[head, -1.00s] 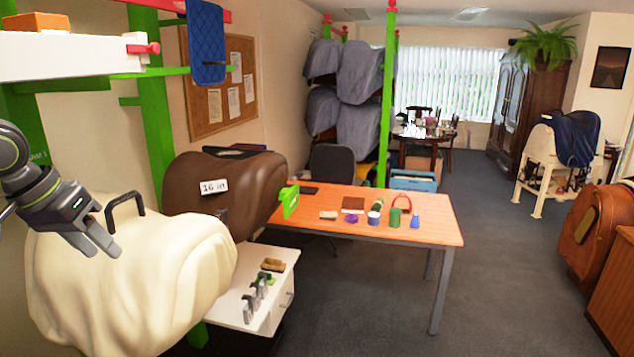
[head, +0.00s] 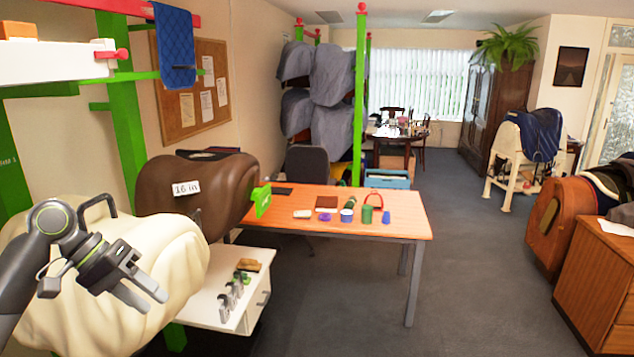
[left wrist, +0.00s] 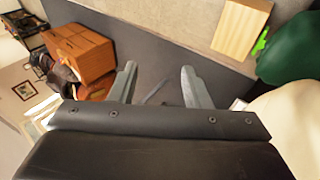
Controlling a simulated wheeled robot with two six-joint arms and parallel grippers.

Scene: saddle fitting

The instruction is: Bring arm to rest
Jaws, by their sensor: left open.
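My left gripper (head: 150,296) is in front of the cream covered saddle form (head: 180,268) in the head view. Its jaws are open with nothing between them. In the left wrist view my left gripper (left wrist: 157,88) shows two spread fingers over the floor. A black handle-shaped piece (head: 95,207) stands on top of the cream form, partly hidden behind my arm. My right gripper is not in either view.
A brown saddle (head: 165,193) with a "16 in" label stands behind the cream form. A white cabinet (head: 208,312) holds several small clamps. The orange table (head: 396,219) carries small items. Grey floor (head: 470,260) is clear between it and the wooden cabinet (head: 590,285).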

